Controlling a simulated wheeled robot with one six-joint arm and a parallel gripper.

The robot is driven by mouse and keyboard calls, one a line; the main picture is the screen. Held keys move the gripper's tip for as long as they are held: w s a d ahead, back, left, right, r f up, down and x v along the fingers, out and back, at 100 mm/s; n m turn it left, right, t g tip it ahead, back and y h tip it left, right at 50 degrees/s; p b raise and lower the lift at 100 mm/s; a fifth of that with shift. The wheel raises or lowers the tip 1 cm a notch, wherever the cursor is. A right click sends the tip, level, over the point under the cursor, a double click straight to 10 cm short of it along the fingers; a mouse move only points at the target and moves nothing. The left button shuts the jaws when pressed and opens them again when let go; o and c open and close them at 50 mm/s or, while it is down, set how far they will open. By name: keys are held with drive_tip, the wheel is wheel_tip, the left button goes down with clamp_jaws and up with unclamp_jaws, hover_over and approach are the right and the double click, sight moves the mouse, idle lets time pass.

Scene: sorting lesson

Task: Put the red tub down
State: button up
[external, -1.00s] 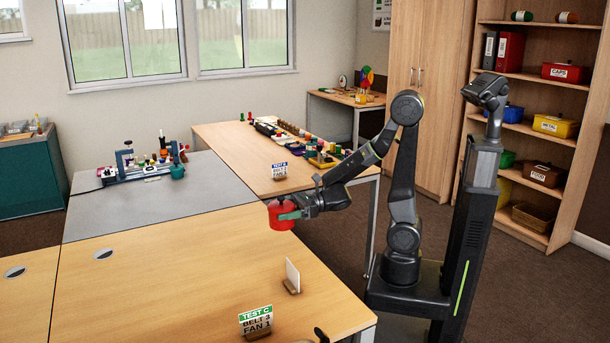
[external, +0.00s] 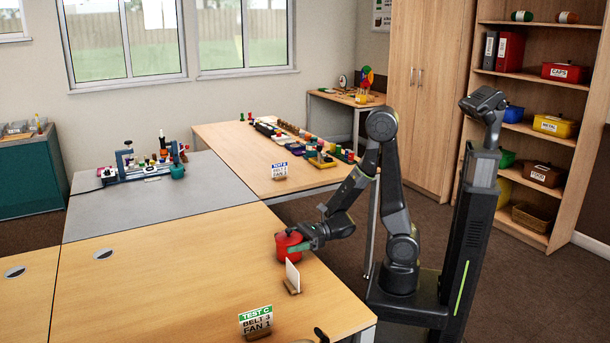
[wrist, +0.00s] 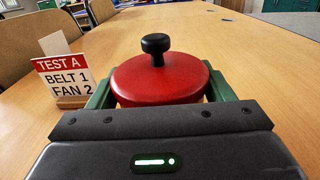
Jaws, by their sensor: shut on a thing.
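The red tub (external: 288,245) has a round red lid with a black knob. It is upright at the right edge area of the wooden table (external: 190,270), and its underside appears at or very close to the tabletop; I cannot tell if it touches. My gripper (external: 300,246) is shut around the tub from the right. In the wrist view the red tub (wrist: 160,78) sits between the two green fingers of my gripper (wrist: 160,92), its lower part hidden by the gripper body.
A white card in a wooden holder (external: 293,276) stands just in front of the tub. A TEST C sign (external: 256,321) stands nearer the front edge. In the wrist view a TEST A sign (wrist: 66,80) stands left of the tub. The table's middle is clear.

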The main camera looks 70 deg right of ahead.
drive_tip(key=shift+f, duration=0.3)
drive_tip(key=shift+f, duration=0.15)
drive_tip(key=o, duration=1.4)
drive_tip(key=shift+o, duration=0.2)
drive_tip(key=shift+r, duration=0.25)
drive_tip(key=p+v, duration=0.1)
drive_tip(key=v, duration=1.1)
drive_tip(key=shift+w+a, duration=0.1)
